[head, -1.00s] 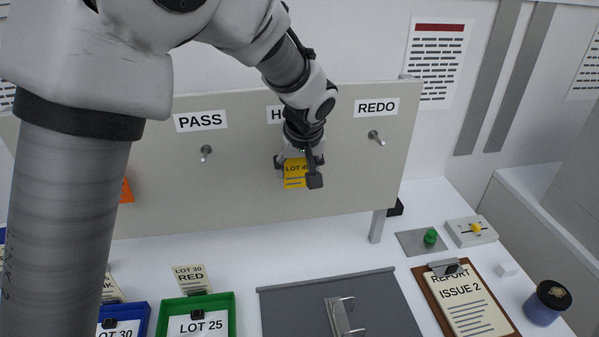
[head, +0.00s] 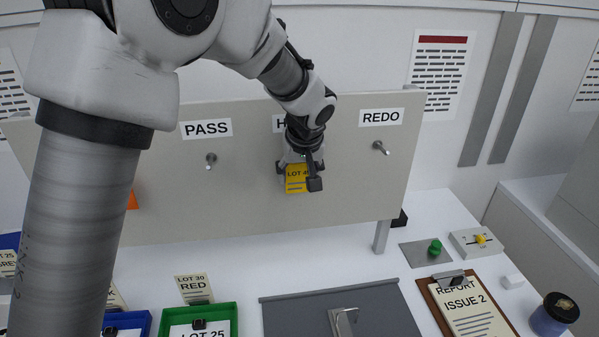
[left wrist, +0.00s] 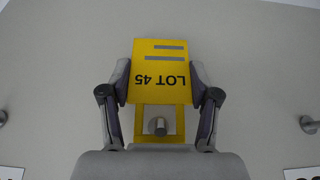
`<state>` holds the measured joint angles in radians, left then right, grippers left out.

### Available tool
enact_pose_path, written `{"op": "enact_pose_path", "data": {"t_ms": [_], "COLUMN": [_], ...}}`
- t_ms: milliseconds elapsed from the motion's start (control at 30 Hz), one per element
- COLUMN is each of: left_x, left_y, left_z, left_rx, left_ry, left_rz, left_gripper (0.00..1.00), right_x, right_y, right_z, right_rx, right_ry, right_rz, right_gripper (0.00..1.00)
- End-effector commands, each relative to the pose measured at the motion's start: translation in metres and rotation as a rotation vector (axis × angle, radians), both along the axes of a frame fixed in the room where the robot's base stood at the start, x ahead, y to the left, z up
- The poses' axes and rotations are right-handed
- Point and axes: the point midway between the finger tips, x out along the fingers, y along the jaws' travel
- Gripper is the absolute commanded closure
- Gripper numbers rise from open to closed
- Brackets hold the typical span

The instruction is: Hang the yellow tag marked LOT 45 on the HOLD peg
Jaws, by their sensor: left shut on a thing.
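The yellow tag marked LOT 45 (head: 294,184) is in front of the board, below the mostly covered middle label (head: 278,124), of which only an H shows. My left gripper (head: 300,170) is shut on this tag. In the left wrist view the tag (left wrist: 159,70) appears upside down between the two fingers (left wrist: 160,95). The middle peg (left wrist: 159,126) shows inside the open frame at the tag's end. I cannot tell how far the peg passes through it. In the head view my gripper hides this peg. My right gripper is out of view.
The PASS peg (head: 211,160) and REDO peg (head: 380,148) stand bare on the board (head: 240,205) either side.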

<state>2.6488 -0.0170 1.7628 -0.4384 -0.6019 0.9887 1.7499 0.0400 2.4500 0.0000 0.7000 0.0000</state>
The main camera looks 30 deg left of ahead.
Motion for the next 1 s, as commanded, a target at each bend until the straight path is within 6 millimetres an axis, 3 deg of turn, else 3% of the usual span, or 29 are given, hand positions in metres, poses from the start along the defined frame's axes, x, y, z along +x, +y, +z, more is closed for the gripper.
{"op": "enact_pose_path", "data": {"t_ms": [67,100,133,167,567,1000], "left_x": [0.0,0.0,0.0,0.0,-0.002,-0.033], "left_y": [0.0,0.0,0.0,0.0,-0.002,-0.026], "left_z": [0.0,0.0,0.0,0.0,0.006,0.096], "left_rx": [0.0,0.0,0.0,0.0,0.0,0.001], "left_ry": [0.0,0.0,0.0,0.0,-0.002,-0.004], "left_rz": [0.0,0.0,0.0,0.0,0.0,-0.001], "left_gripper": [0.54,0.25,0.14,0.09,0.09,0.09], "right_x": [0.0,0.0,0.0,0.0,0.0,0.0], "right_y": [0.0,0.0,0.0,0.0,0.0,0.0], "right_z": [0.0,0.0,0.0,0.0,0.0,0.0], "right_rx": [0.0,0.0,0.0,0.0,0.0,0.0], "right_ry": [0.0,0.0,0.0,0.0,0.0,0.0], "right_rz": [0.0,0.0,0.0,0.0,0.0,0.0], "right_gripper": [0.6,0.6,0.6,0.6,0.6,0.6]}}
